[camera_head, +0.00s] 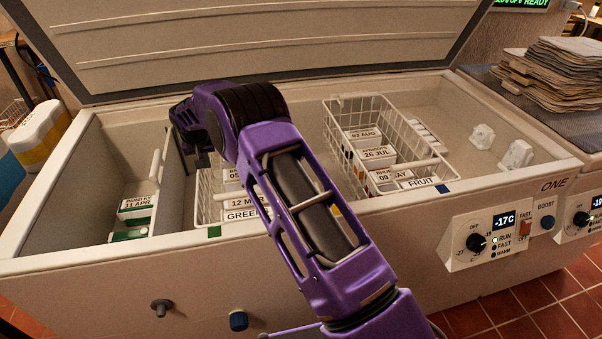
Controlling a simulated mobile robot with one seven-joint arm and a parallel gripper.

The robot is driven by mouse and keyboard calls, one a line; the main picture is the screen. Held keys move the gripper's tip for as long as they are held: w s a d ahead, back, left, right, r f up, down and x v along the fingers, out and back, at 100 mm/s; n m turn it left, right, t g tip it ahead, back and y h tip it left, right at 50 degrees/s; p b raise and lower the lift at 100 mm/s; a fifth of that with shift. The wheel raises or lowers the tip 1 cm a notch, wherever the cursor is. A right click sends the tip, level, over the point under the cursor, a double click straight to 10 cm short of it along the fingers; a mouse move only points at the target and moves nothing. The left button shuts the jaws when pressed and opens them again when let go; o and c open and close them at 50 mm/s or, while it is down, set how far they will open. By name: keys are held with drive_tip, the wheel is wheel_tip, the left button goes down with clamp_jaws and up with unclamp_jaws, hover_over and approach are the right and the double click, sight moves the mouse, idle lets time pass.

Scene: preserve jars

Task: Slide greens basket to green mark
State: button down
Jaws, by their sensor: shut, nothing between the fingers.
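The greens basket (203,212) is a white wire basket inside the open chest freezer, holding boxes with date labels. Its front label reads "GREE…"; the rest and the basket's right part are hidden behind my purple arm. My gripper (203,160) is shut and empty, pointing down by the basket's left side near the back. Whether it touches the basket I cannot tell.
A white divider (174,185) stands left of the basket, with a parsley box (135,204) beyond it. The fruit basket (395,135) is to the right, near a blue mark (443,189). The raised lid (250,40) stands behind. Papers (560,72) are stacked at right.

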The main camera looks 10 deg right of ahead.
drive_tip(key=a, duration=0.6)
drive_tip(key=shift+a, duration=0.4)
idle(0.3)
drive_tip(key=shift+d, duration=1.4)
drive_tip(key=shift+r, duration=0.1)
wheel_tip(320, 180, up, 10)
drive_tip(key=p, duration=0.5)
